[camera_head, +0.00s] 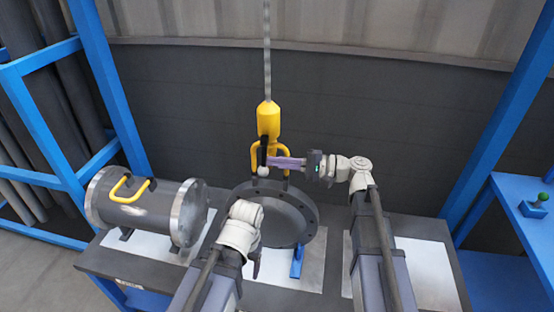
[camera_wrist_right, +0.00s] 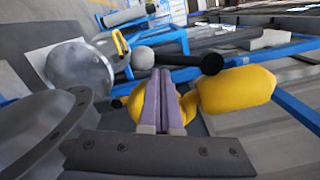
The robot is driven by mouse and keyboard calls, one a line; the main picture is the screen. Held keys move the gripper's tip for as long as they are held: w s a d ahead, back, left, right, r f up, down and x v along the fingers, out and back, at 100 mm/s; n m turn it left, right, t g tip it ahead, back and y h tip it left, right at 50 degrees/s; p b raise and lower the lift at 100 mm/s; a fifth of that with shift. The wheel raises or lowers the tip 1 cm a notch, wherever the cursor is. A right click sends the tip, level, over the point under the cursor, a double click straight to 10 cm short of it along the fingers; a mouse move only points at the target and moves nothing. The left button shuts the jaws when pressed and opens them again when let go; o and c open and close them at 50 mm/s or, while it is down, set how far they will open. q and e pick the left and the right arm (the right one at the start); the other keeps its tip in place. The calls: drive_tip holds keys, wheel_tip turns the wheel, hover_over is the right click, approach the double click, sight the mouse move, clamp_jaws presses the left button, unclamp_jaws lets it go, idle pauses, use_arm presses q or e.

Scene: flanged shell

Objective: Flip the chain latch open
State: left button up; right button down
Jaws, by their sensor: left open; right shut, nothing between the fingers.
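The chain (camera_head: 267,45) hangs down to a yellow hook block (camera_head: 268,118), which also shows in the right wrist view (camera_wrist_right: 238,90). A black latch lever (camera_head: 263,152) with a pale ball end (camera_head: 264,171) is on the block's front; in the right wrist view the lever (camera_wrist_right: 185,61) lies across, with its ball (camera_wrist_right: 143,58) just beyond the fingertips. My right gripper (camera_head: 272,162), with purple fingers, is shut and empty beside the lever; touching cannot be told. My left gripper (camera_head: 256,268) is open, low in front of the flanged shell (camera_head: 292,235), its fingers partly hidden.
The flanged shell stands on the dark table (camera_head: 130,262) under the hook, by a blue support (camera_head: 297,262). A grey cylinder (camera_head: 145,215) with a yellow handle (camera_head: 130,190) lies at left. Blue frames stand on both sides. A green-knobbed control (camera_head: 537,205) sits far right.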

use_arm(q)
wheel_tip(320, 180, up, 6)
drive_tip(key=s+p, duration=0.2)
drive_tip(key=p, duration=0.4)
drive_tip(key=shift+a, duration=0.25)
use_arm(e)
drive_tip(key=s+a+r+m+t, duration=0.1)
drive_tip(key=s+r+m, duration=0.5)
drive_tip(key=m, duration=1.1)
drive_tip(key=shift+s+a+r+m, duration=0.2)
drive_tip(key=shift+a+r+m, duration=0.1)
drive_tip(key=shift+a+r, duration=0.1)
use_arm(q)
drive_tip(key=shift+r, duration=0.1)
